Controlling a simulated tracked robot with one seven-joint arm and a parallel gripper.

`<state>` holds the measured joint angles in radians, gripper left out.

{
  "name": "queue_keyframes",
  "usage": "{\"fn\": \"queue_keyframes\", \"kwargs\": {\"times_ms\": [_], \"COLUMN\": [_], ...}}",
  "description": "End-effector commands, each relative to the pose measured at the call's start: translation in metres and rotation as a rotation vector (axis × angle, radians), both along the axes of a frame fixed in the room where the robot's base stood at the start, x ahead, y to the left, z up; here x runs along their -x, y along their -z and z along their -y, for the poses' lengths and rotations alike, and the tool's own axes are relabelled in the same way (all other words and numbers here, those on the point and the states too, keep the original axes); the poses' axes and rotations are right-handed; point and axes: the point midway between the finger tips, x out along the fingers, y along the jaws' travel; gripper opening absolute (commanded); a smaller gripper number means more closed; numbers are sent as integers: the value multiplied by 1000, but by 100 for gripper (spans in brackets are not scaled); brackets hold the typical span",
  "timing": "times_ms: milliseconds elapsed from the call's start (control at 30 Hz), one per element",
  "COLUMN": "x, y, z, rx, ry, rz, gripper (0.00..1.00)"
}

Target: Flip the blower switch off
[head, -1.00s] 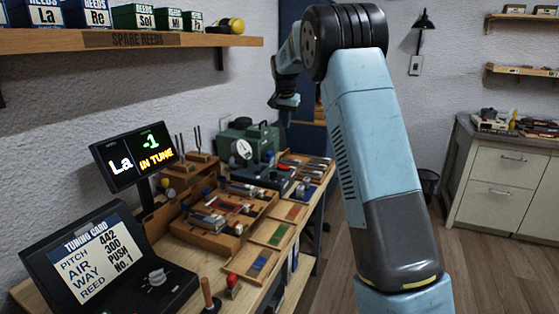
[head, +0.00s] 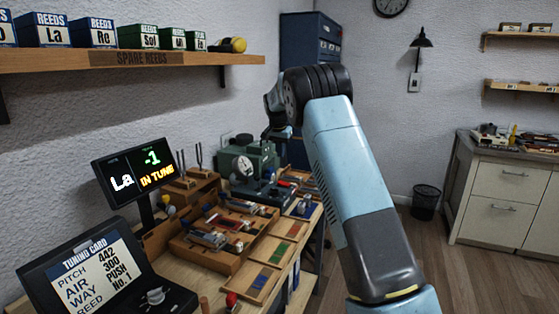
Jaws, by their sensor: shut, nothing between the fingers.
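The green blower (head: 246,160) with a round white dial stands at the far end of the workbench, against the wall. Its switch is too small to make out. My arm rises from the lower right and bends over at its dark joint. My gripper (head: 277,131) hangs beyond that joint, small and partly hidden by my arm. It is shut and empty. In the picture it is just above and right of the blower; I cannot tell how far apart they are.
The workbench holds a tuner display (head: 136,172), a tuning card stand (head: 92,265), a wooden tray of parts (head: 205,258) and tuning forks. A spare reeds shelf (head: 130,60) overhangs it. A drawer cabinet (head: 497,190) and bin (head: 425,202) stand right; floor between is clear.

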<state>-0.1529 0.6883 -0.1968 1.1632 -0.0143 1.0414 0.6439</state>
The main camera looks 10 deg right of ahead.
Motion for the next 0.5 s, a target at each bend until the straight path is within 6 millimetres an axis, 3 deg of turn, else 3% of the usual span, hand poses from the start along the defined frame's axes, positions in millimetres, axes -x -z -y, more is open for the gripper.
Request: {"fn": "queue_keyframes", "kwargs": {"times_ms": [500], "x": [-22], "y": [87], "z": [13], "rx": [0], "ry": [1], "rz": [-3], "gripper": [0]}}
